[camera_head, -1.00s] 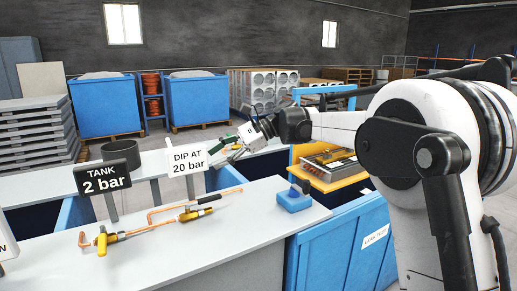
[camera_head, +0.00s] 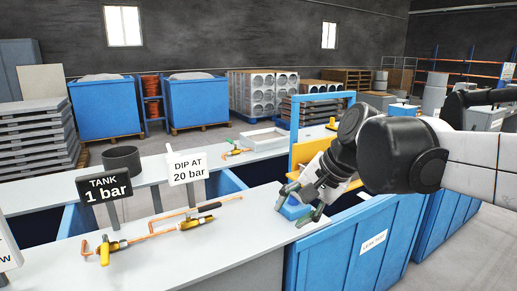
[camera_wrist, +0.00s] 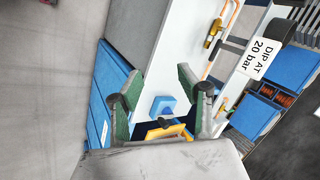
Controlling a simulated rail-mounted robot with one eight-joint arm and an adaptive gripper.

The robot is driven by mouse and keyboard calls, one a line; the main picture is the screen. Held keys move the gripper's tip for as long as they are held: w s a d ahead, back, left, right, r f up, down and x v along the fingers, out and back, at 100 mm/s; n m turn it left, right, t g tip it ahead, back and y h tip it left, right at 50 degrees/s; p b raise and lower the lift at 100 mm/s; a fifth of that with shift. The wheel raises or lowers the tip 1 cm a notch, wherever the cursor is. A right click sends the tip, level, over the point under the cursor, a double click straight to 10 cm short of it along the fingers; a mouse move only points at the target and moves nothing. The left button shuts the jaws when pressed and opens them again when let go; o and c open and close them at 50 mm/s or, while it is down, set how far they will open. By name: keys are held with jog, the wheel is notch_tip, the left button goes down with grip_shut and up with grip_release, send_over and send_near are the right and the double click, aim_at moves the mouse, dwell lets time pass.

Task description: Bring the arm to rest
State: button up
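My gripper (camera_head: 300,203) is open, its fingers pointing down near the blue block (camera_head: 290,211) at the right end of the near bench. In the wrist view, my gripper (camera_wrist: 160,105) has its two green-padded fingers wide apart. The blue block (camera_wrist: 162,106) shows beyond them, with nothing visibly held. My arm reaches in from the right in the head view. A copper tube assembly (camera_head: 155,235) with yellow fittings lies on the near bench. A smaller copper piece with a yellow fitting (camera_head: 235,152) lies on the far bench.
Signs reading "TANK 1 bar" (camera_head: 104,186) and "DIP AT 20 bar" (camera_head: 188,167) stand upright near the benches. A blue cabinet (camera_head: 345,245) stands below my gripper. A blue frame (camera_head: 323,98) rises behind it. A white tray (camera_head: 265,138) sits on the far bench.

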jog(key=s+d+f+n+t+h+p, duration=0.2)
jog(key=s+d+f+n+h, duration=0.3)
jog(key=s+d+f, duration=0.3)
jog(key=s+d+t, duration=0.1)
jog(key=s+d, duration=0.3)
jog(key=s, duration=0.2)
jog(key=shift+s+d, duration=0.2)
jog(key=shift+s, duration=0.2)
